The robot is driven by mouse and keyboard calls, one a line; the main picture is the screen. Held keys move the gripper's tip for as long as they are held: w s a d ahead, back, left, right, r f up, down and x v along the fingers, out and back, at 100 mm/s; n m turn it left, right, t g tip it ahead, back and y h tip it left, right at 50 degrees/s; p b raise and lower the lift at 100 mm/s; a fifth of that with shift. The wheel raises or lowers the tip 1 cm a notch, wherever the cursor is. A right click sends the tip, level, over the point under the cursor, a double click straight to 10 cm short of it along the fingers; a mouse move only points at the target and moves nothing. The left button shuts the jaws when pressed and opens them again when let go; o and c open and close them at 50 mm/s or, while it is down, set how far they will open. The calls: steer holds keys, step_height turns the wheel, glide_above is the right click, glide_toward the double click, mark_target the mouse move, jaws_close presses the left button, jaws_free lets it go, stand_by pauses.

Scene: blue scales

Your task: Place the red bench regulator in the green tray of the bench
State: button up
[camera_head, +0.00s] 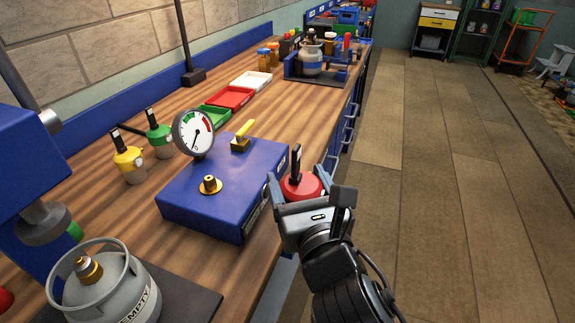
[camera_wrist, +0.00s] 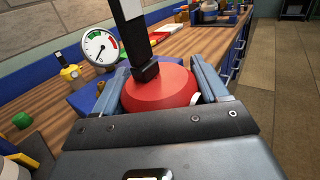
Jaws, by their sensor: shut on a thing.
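The red bench regulator (camera_head: 301,187), a rounded red body with a black upright lever, is between the fingers of my gripper (camera_head: 301,182). My gripper is shut on it and holds it just right of the blue gauge box, by the bench's front edge. In the wrist view the red regulator (camera_wrist: 158,92) fills the space between the two blue-grey fingers (camera_wrist: 160,84). The green tray (camera_head: 219,113) lies on the wooden bench farther back and to the left, partly hidden behind the dial gauge. I cannot see its whole floor.
A blue box (camera_head: 225,190) with a dial gauge (camera_head: 193,133) and brass fitting stands between my gripper and the bench's left side. Yellow (camera_head: 129,162) and green (camera_head: 159,138) regulators stand left of it. Red (camera_head: 230,97) and white (camera_head: 252,81) trays lie beyond the green one.

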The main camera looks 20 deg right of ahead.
steer(key=d+f, duration=0.4)
steer(key=f, duration=0.7)
steer(key=d+f+y, duration=0.1)
steer(key=d+f, duration=0.3)
steer(key=f, duration=0.7)
steer(key=shift+w+n, duration=0.3)
steer(key=shift+w, duration=0.05)
